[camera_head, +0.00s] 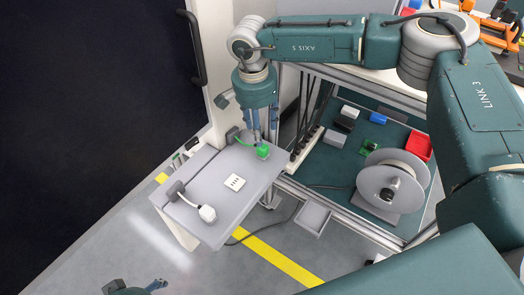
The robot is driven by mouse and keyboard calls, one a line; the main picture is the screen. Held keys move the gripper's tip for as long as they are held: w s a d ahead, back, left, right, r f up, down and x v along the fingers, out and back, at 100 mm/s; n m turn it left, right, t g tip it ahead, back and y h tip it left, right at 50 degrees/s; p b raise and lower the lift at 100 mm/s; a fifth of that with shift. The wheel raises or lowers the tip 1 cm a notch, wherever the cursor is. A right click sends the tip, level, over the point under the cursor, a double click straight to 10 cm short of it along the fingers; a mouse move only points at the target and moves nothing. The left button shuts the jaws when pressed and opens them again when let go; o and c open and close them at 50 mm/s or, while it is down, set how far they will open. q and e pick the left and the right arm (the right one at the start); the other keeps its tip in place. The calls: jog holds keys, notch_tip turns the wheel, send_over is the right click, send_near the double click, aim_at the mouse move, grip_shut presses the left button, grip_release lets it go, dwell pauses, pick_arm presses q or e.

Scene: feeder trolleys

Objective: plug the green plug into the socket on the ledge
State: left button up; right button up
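The green plug (262,152) is near the right edge of the grey ledge (214,214), with a short green cable running left to a dark block (232,134). My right gripper (258,142) points down with its fingertips at the top of the green plug. Whether the fingers are closed on it is too small to tell. The socket (234,182), a white plate with dark slots, lies on the ledge to the lower left of the green plug. My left gripper (157,286) is at the bottom edge, away from the ledge, mostly out of frame.
A white plug (207,213) with a cable from another dark block (175,189) lies on the ledge's near left part. A trolley at right holds a reel (391,186), a red bin (418,146) and small boxes. A dark panel fills the left. Floor is open in front.

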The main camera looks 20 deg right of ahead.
aim_at(263, 147)
pick_arm(q)
jog(key=shift+v, duration=1)
pick_arm(e)
jog(key=shift+w+d+f, duration=0.1)
jog(key=shift+d+f, duration=0.05)
jog(key=shift+f, duration=1.7)
jog(key=f, duration=0.1)
jog(key=f+b, duration=0.1)
jog(key=f, duration=0.3)
jog(key=shift+d+f, duration=0.15)
jog(key=shift+d, duration=0.1)
pick_arm(q)
jog(key=shift+f, duration=0.3)
pick_arm(e)
jog(key=c, duration=1.1)
